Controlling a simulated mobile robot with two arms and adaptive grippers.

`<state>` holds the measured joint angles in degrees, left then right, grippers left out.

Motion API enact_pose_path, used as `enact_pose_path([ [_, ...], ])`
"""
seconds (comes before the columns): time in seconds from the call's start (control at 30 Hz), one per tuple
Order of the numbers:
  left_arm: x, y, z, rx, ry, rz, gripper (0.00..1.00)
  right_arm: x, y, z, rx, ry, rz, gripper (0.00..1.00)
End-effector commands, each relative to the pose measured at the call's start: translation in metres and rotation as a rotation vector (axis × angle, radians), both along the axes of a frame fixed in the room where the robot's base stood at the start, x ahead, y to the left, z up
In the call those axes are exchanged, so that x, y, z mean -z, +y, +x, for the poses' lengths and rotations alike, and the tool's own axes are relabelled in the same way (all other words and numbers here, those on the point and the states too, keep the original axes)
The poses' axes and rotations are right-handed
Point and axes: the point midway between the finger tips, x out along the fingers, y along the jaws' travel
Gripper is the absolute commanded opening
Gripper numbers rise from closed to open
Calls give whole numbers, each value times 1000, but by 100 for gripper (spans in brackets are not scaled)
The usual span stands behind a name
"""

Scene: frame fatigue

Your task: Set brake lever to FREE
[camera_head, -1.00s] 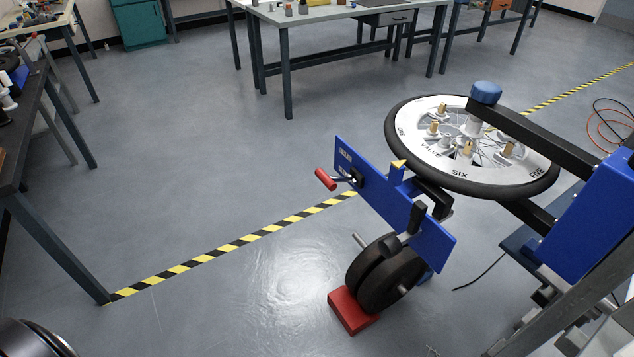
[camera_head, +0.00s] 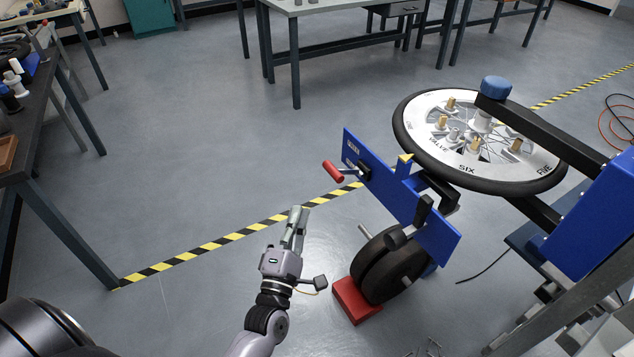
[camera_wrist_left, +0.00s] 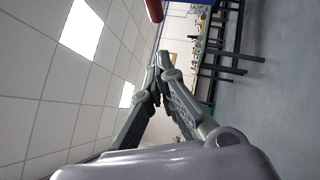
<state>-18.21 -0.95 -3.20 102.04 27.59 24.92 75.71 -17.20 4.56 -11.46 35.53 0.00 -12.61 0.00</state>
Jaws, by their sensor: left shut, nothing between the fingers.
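A blue panel (camera_head: 401,199) stands beside the wheel, with small labels at its upper left end. A lever with a red handle (camera_head: 333,171) sticks out to the left from a black mount on that end. The red handle also shows at the top of the left wrist view (camera_wrist_left: 154,10). My right gripper is not in view.
A spoked wheel with black tyre (camera_head: 481,181) lies flat on a stand at right. A black roller (camera_head: 387,268) and red block (camera_head: 356,301) sit below the panel. Workbenches stand at left (camera_head: 53,93) and back (camera_head: 331,7). Floor left of the panel is clear.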

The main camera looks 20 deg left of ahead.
Motion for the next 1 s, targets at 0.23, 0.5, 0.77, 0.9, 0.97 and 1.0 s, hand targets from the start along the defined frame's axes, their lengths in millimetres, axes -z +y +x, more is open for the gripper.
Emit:
enact_pose_path([
  [0.23, -18, 8, 53, 0, -2, 1, 0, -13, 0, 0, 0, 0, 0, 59],
  [0.5, -28, -11, 77, 0, 2, 1, 0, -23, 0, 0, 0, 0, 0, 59],
  [0.77, -29, -15, 81, 1, 2, 3, 0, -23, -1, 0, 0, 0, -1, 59],
  [0.9, -29, -15, 81, 1, 2, 3, 0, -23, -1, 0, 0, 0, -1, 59],
  [0.97, -30, -15, 81, 1, 3, 3, 0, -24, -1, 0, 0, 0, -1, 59],
  [1.0, -32, -15, 81, 1, 6, 5, 0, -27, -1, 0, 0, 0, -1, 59],
])
